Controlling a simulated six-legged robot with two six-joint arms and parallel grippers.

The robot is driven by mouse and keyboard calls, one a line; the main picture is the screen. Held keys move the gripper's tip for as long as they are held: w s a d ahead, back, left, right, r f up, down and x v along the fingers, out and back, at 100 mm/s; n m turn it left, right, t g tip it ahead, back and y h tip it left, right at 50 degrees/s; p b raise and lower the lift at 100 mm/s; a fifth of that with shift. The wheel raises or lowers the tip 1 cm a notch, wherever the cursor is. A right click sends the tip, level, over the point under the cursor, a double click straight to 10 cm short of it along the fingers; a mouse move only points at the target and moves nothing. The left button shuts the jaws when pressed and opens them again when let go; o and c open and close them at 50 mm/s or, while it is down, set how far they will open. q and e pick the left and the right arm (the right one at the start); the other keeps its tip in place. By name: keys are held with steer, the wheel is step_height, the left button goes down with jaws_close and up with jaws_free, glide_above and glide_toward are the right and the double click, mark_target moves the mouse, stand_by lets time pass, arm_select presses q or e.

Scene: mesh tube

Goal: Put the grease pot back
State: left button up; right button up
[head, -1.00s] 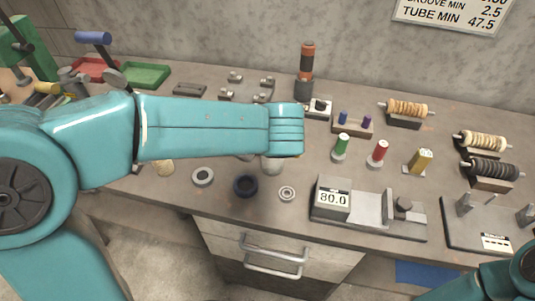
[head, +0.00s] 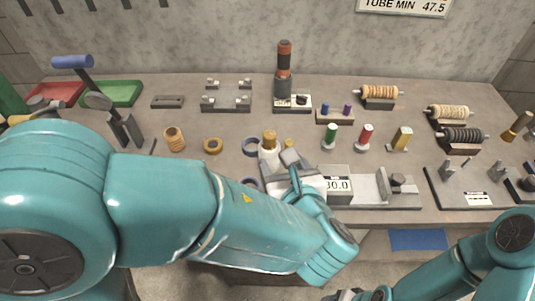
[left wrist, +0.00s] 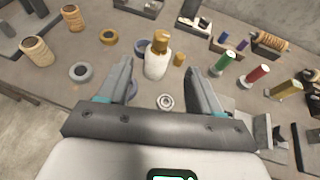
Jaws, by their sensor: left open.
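A white pot with a brass-coloured top, apparently the grease pot (head: 268,147), stands upright on the bench in the head view. It also shows in the left wrist view (left wrist: 155,63), around the line between my fingertips. My left gripper (left wrist: 159,70) is open, with one finger on either side of the pot's near side. I cannot tell whether the fingers touch it. In the head view my left gripper (head: 292,168) is partly hidden by its own wrist. My right gripper (head: 350,295) is only partly in view at the bottom edge.
A small brass cylinder (left wrist: 179,59) stands close to the pot's right. Several rings lie around, one a bearing-like ring (left wrist: 165,101). Green (head: 331,135), red (head: 365,134) and yellow (head: 402,139) pieces stand to the right. A gauge reading 80.0 (head: 338,184) is near the front edge.

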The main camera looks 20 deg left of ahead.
arm_select(q)
glide_toward(270, 136)
steer(key=x, duration=0.4)
steer(key=shift+w+f+p, duration=0.1)
steer(key=shift+w+p, duration=0.25)
steer(key=shift+w, duration=0.05)
steer(key=shift+w+a+f, duration=0.15)
steer(key=shift+w+a, duration=0.15)
steer(key=p+x, duration=0.1)
steer(key=x, duration=0.4)
steer(key=shift+w+a+f, duration=0.1)
steer(key=shift+a+f, duration=0.05)
jaws_close()
